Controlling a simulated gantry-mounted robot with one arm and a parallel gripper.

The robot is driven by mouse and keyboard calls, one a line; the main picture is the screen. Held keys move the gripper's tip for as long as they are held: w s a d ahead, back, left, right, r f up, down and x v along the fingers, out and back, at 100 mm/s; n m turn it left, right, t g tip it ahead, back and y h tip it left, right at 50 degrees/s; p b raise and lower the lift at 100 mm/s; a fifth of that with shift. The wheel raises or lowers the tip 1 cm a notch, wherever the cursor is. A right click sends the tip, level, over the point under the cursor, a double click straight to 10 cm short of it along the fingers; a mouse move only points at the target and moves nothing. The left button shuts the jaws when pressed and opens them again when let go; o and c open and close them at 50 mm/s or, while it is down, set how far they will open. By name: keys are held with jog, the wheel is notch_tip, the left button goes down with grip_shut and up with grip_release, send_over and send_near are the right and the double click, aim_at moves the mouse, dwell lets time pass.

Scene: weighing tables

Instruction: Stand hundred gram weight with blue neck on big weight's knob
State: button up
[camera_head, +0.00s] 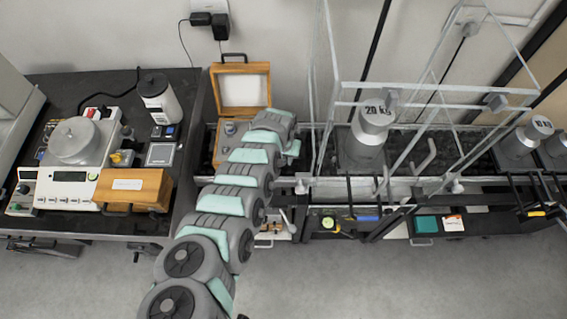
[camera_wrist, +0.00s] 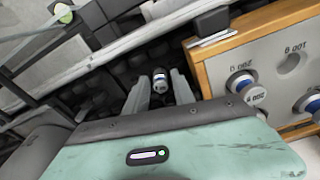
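A small metal weight with a blue neck (camera_wrist: 159,76) shows in the wrist view between the tips of my gripper's two pale fingers (camera_wrist: 160,92). The fingers sit close on both sides of it, over a dark, blocky surface. Its marking cannot be read. In the head view my arm reaches to the right of the open wooden weight box, and my fingers are hidden. A big grey weight marked 20 KG (camera_head: 372,126), with a knob on top, stands inside the clear-walled frame to the right. Another big weight, marked 10 KG (camera_head: 518,143), stands at the far right.
The wooden weight box (camera_head: 241,88) has its lid up; the wrist view shows its grey panel (camera_wrist: 283,62) with several weights and an empty-looking spot marked 100. The frame's bars (camera_head: 435,88) surround the 20 KG weight. A balance (camera_head: 75,175) and small wooden case (camera_head: 133,186) are left.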

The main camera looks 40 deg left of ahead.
jog(key=shift+a+f, duration=0.1)
jog(key=shift+f, duration=0.25)
grip_shut()
